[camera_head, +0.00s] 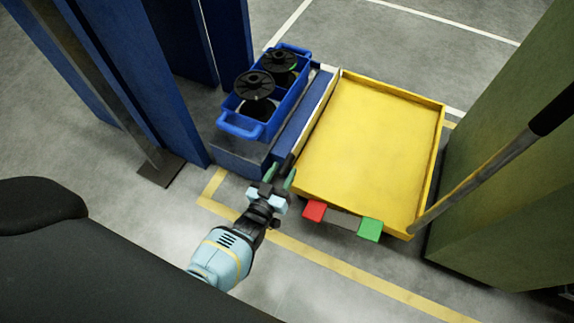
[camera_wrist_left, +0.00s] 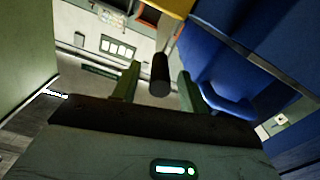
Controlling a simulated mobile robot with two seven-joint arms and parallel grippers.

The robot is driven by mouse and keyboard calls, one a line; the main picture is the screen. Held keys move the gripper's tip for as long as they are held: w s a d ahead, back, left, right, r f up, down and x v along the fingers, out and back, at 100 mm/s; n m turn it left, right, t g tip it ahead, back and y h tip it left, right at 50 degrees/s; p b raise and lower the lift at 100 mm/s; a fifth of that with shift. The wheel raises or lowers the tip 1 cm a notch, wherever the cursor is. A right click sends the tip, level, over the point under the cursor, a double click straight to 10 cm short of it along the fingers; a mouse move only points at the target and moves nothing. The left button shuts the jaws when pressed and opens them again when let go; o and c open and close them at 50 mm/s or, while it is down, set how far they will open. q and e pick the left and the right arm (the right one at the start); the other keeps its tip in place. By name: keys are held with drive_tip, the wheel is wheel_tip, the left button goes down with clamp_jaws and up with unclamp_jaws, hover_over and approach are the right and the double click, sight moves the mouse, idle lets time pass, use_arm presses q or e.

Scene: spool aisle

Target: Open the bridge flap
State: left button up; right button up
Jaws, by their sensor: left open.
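A yellow panel (camera_head: 365,150) with low raised rims is the likeliest bridge flap, though I cannot tell for sure. A thin rod with a dark grip (camera_head: 287,164) runs along its left side. My left gripper (camera_head: 281,178) is open at the near end of this rod. In the left wrist view the dark cylindrical grip (camera_wrist_left: 160,75) shows between the two open fingers (camera_wrist_left: 157,88), with a gap on each side. I cannot tell how deep it sits between them. The right gripper is not in view.
A blue crate (camera_head: 239,128) with black spools (camera_head: 254,85) stands left of the panel. Red (camera_head: 314,211) and green (camera_head: 370,229) blocks sit at its near edge. Another black-gripped lever (camera_head: 552,110) leans at the right, before a green wall (camera_head: 500,170). Blue posts (camera_head: 160,80) stand left.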

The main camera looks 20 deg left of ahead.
sight(287, 165)
use_arm(q)
drive_tip(key=shift+w+b, duration=0.55)
drive_tip(key=shift+w, duration=1.05)
drive_tip(key=shift+d, duration=0.1)
clamp_jaws()
